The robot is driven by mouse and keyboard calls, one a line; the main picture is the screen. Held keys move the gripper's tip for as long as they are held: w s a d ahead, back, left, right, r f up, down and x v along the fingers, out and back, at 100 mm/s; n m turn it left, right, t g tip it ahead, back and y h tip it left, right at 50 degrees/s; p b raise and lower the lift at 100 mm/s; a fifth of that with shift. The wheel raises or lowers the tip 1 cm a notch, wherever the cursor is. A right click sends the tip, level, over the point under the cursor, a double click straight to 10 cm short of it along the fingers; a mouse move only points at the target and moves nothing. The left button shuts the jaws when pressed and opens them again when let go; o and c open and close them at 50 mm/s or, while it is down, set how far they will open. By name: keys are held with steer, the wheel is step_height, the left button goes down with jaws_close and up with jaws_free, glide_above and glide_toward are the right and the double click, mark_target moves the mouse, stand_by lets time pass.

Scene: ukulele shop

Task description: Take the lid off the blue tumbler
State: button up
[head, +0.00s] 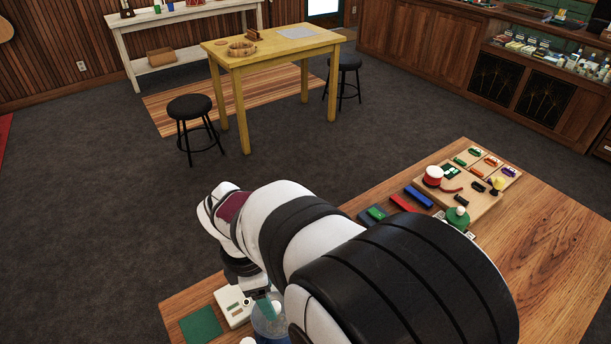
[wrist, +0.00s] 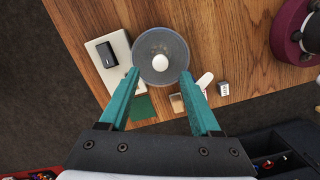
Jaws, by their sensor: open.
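The blue tumbler (head: 270,325) stands near the table's edge at the bottom of the head view, partly hidden by my arm. In the wrist view I look down on its round, greyish see-through lid (wrist: 150,44), with a white knob (wrist: 160,62) at its middle. The lid appears to be on the tumbler, whose body is hidden beneath it in that view. My gripper (wrist: 160,73) is open and empty above the lid, its two teal fingers apart on either side of the knob. Whether they touch the lid I cannot tell. One teal finger also shows in the head view.
A white block with a dark piece (wrist: 108,53) and a green square (wrist: 144,106) lie close to the tumbler. Small blocks (wrist: 223,89) lie at its right in the wrist view. A board with coloured pieces (head: 480,206) lies farther along the wooden table.

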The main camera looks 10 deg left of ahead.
steer(key=f, duration=0.4)
steer(key=shift+w+d, duration=0.15)
steer(key=shift+d, duration=0.2)
jaws_close()
